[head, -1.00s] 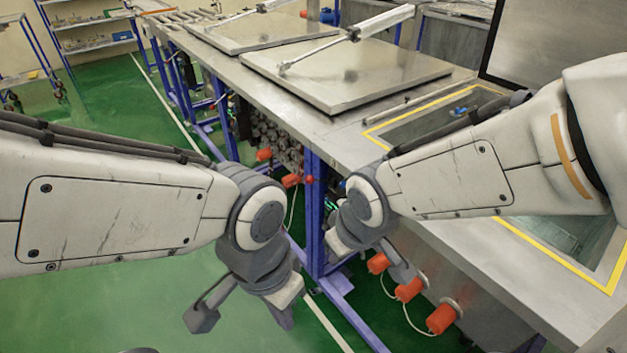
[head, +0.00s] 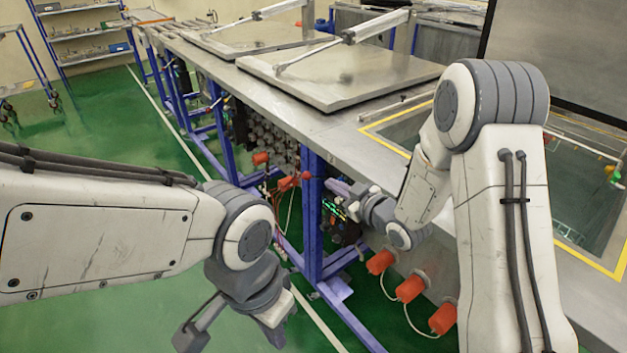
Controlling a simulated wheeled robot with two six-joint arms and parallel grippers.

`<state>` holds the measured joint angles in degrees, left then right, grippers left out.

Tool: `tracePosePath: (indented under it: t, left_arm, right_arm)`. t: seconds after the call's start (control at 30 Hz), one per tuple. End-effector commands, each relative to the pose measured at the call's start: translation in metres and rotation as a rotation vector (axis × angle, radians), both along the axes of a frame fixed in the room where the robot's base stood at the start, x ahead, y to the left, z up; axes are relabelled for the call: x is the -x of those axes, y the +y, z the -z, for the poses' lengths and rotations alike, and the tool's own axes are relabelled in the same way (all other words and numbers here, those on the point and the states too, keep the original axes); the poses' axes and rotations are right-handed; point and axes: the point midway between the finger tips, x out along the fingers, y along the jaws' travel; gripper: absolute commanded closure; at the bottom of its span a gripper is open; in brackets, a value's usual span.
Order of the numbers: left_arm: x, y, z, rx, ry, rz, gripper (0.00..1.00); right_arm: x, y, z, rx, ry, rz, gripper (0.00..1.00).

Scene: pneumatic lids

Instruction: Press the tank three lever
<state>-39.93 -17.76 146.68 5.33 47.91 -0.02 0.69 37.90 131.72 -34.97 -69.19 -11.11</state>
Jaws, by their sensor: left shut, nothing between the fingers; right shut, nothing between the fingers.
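Several orange-red knob-like parts sit along the front of the bench: a row of three below the open tank (head: 380,262) (head: 409,288) (head: 443,319), and smaller ones further back (head: 261,157) (head: 288,183). I cannot tell which part is the tank three lever. My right gripper (head: 338,187) is shut and empty, pointing left beside the bench front, near a dark panel with green lights (head: 350,213). Whether it touches anything is unclear. My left gripper (head: 277,333) is shut and empty, hanging low over the green floor, away from the bench.
Two metal lids with pneumatic arms lie shut on the bench (head: 330,100) (head: 245,42). An open tank with a yellow border (head: 590,262) is at the right, its dark lid (head: 550,60) raised. Blue legs (head: 311,215) stand under the bench. Green floor is free at the left.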

Motion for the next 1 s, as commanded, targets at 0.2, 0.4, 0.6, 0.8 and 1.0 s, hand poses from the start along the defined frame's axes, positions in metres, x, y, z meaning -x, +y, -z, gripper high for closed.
tracePosePath:
  t: [0.2, 0.4, 0.6, 0.8, 1.0]
  left_arm:
    - [0.0, 0.0, 0.0, 0.0, 0.0, 0.0, 1.0]
    - [0.0, 0.0, 0.0, 0.0, 0.0, 0.0, 1.0]
    - [0.0, 0.0, -0.005, 0.0, 0.0, 0.0, 1.0]
    - [0.0, 0.0, -0.013, 0.0, 0.0, 0.0, 1.0]
    - [0.0, 0.0, -0.02, 0.0, 0.0, 0.0, 1.0]
  right_arm:
    - [0.0, -0.007, -0.001, -0.009, -0.013, 0.005, 1.0]
    - [-0.001, -0.005, 0.0, -0.009, -0.011, 0.003, 1.0]
    - [-0.017, 0.008, 0.003, -0.008, -0.01, -0.002, 1.0]
    - [-0.052, 0.031, 0.011, -0.007, -0.011, -0.002, 1.0]
    - [-0.086, 0.054, 0.02, -0.008, -0.01, -0.002, 1.0]
